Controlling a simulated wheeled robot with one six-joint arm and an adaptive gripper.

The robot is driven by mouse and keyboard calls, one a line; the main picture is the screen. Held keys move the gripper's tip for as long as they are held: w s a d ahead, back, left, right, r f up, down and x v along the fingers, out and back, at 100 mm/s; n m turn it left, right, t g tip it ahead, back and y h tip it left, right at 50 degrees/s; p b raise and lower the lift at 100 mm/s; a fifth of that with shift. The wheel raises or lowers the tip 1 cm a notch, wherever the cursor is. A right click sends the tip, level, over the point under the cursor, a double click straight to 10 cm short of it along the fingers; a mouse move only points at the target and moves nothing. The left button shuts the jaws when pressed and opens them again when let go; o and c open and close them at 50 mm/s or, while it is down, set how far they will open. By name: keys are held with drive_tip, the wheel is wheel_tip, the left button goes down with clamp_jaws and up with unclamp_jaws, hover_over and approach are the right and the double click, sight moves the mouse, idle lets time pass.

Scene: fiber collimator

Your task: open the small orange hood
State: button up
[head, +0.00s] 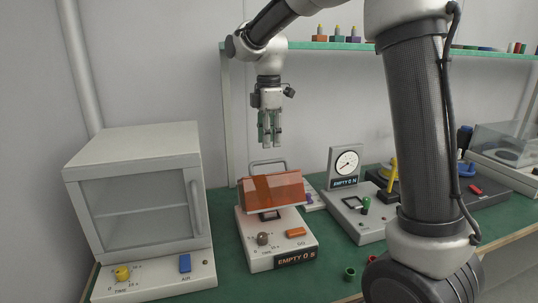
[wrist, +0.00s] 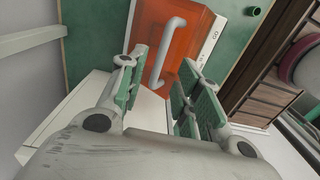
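The small orange hood (head: 272,188) is a translucent orange cover on a white device (head: 262,235) labelled "EMPTY 0 S". It sits down over the device's back part. A grey bar handle (head: 268,163) stands up at its top. My gripper (head: 270,140) hangs pointing down above the hood, apart from the handle. In the wrist view the gripper's green-padded fingers (wrist: 155,95) are spread open and empty. The handle (wrist: 167,52) shows beyond the fingertips, against the orange hood (wrist: 185,25).
A white cabinet (head: 140,195) with a glass door stands close on the left. A gauge device (head: 347,162) stands to the right. A green shelf (head: 330,45) runs along the wall behind.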

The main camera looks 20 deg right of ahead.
wheel_tip(320, 180, down, 6)
drive_tip(key=shift+r, duration=0.15)
clamp_jaws()
